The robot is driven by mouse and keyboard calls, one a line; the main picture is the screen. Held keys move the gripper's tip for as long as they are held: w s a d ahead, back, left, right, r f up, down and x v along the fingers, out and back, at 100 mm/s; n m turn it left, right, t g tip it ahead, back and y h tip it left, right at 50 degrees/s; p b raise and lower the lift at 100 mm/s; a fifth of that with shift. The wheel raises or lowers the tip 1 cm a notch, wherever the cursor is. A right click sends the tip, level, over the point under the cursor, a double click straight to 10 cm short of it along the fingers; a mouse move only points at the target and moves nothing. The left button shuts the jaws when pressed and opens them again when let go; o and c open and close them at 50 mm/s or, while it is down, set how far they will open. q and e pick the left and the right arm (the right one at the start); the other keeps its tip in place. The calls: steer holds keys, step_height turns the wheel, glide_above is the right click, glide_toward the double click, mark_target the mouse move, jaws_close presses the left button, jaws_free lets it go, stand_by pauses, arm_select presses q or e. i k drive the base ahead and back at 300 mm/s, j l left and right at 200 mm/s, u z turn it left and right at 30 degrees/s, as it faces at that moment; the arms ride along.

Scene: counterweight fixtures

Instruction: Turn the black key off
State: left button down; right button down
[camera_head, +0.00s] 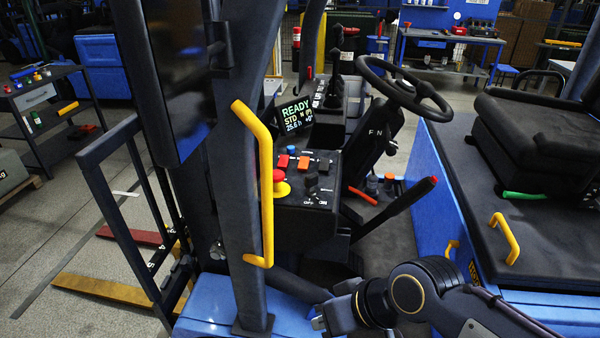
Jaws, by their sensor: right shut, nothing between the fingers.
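The black key (312,182) appears as a small dark knob on the dashboard panel of a blue forklift, right of a red mushroom button on a yellow base (281,184). White markings lie below it, too small to read surely. The lit display (297,116) reads READY. My right gripper (318,322) is at the bottom centre, low in front of the panel and well apart from the key. It is shut and empty, partly cut by the frame edge. My left gripper is not in view.
A yellow grab handle (267,190) on a dark post stands left of the panel. A steering wheel (403,88) and a black lever with a red tip (398,208) are to the right. Red and orange switches (303,163) sit close above the key.

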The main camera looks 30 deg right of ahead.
mark_target(312, 179)
steer(key=z, duration=1.3)
